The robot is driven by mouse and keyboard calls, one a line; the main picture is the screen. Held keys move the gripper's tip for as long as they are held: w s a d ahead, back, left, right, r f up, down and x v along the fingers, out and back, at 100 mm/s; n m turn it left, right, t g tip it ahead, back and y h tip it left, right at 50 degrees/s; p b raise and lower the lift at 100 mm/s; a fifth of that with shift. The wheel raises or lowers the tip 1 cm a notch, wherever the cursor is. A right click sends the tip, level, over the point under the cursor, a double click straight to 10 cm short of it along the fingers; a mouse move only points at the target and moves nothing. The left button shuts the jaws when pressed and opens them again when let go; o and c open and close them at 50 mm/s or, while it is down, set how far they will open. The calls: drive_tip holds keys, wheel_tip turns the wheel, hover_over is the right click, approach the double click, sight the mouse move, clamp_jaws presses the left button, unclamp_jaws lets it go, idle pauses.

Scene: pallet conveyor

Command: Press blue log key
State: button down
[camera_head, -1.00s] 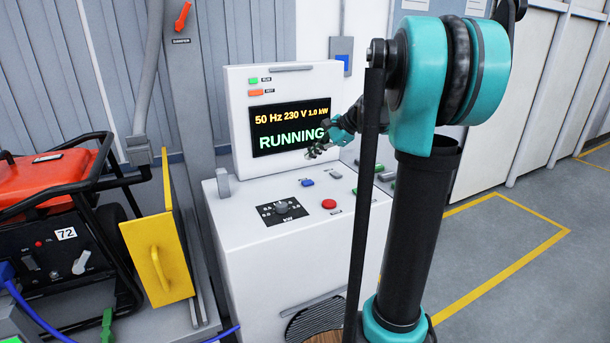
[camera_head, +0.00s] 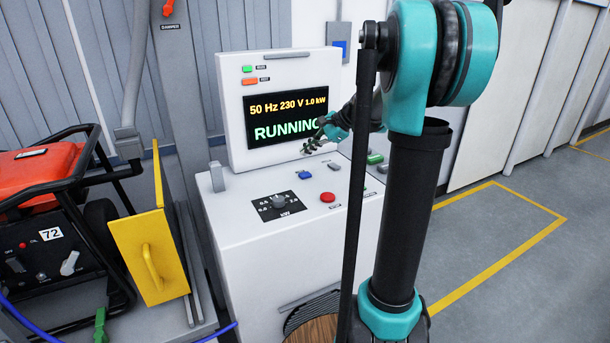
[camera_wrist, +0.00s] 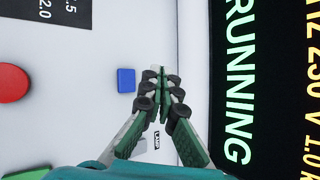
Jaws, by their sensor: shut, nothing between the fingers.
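The blue key (camera_head: 305,175) sits on the white console's sloped top, left of a grey key and above the red button. It also shows in the wrist view (camera_wrist: 126,80), just left of my fingertips. My gripper (camera_head: 310,147) is shut and empty, above and slightly right of the blue key in the head view, in front of the screen. In the wrist view my gripper (camera_wrist: 160,72) has its fingertips together beside the key, apart from it in the picture. The height of the tips over the panel is hard to tell.
The red button (camera_head: 328,197), the dial (camera_head: 279,202) and a green key (camera_head: 375,158) share the panel. The upright screen (camera_head: 288,118) reads RUNNING. A yellow panel (camera_head: 150,255) and an orange generator (camera_head: 40,175) stand left. The floor at right is clear.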

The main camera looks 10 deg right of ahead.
sight(307, 174)
drive_tip(key=shift+f, duration=2.75)
drive_tip(key=shift+f, duration=0.15)
drive_tip(key=shift+f, duration=0.25)
drive_tip(key=shift+f, duration=0.5)
drive_tip(key=shift+r, duration=0.9)
drive_tip(key=shift+r, duration=0.1)
drive_tip(key=shift+r, duration=2.4)
